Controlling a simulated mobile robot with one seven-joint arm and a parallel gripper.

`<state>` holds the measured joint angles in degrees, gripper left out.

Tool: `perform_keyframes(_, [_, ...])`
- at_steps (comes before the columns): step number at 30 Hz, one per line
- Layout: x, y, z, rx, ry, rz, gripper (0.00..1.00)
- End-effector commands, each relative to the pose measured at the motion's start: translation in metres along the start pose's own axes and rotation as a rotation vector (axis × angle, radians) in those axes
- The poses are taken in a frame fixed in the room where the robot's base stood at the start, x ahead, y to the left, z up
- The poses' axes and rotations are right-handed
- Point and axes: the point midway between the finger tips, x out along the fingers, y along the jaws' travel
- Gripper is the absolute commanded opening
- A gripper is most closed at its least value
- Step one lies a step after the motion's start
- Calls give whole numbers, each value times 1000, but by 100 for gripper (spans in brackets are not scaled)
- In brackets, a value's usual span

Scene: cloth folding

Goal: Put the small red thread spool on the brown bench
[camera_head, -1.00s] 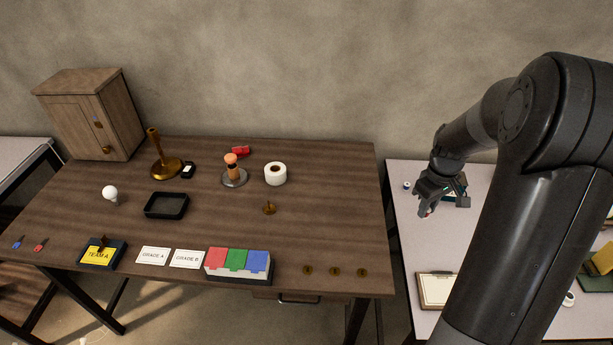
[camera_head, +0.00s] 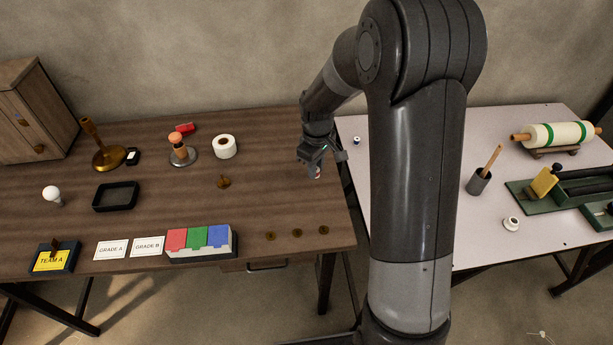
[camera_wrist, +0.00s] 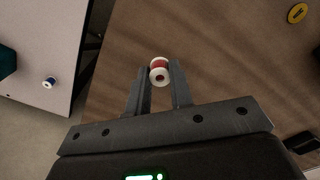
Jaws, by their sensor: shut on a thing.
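The small red thread spool (camera_wrist: 159,73) has white ends and sits between my two fingers in the wrist view. My gripper (camera_wrist: 159,82) is shut on it. In the head view my gripper (camera_head: 315,166) is over the right end of the brown bench (camera_head: 270,190), and the spool (camera_head: 317,173) shows as a small red and white spot at its tips. The bench's wood grain also fills much of the wrist view (camera_wrist: 215,50) beneath the spool. I cannot tell the exact height above the bench.

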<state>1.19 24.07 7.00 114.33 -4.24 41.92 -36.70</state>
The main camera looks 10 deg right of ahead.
Motion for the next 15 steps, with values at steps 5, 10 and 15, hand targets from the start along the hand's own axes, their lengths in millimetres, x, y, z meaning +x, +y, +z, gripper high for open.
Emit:
perform_keyframes(5, [12,-7,-19,-1,1,1,0])
perform_keyframes(10, [23,-7,-21,2,-2,-1,0])
perform_keyframes(15, [48,-7,-20,1,-1,0,0])
